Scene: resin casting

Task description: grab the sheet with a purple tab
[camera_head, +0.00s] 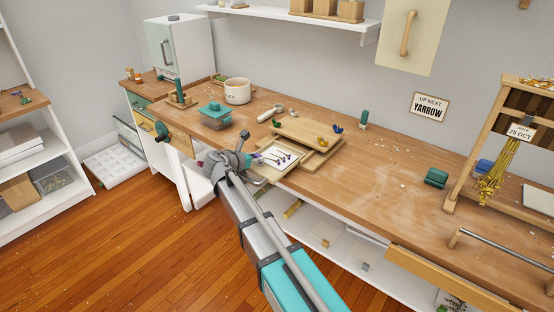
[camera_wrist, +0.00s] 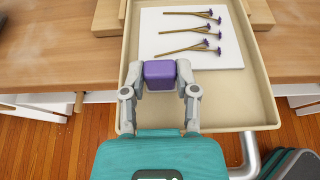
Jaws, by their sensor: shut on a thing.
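The tab's underside is hidden.
Wooden boards (camera_head: 310,130) lie stacked just behind the sheet, with small yellow and blue pieces on top. A teal-lidded container (camera_head: 214,115) and a white pot (camera_head: 237,91) stand to the left.

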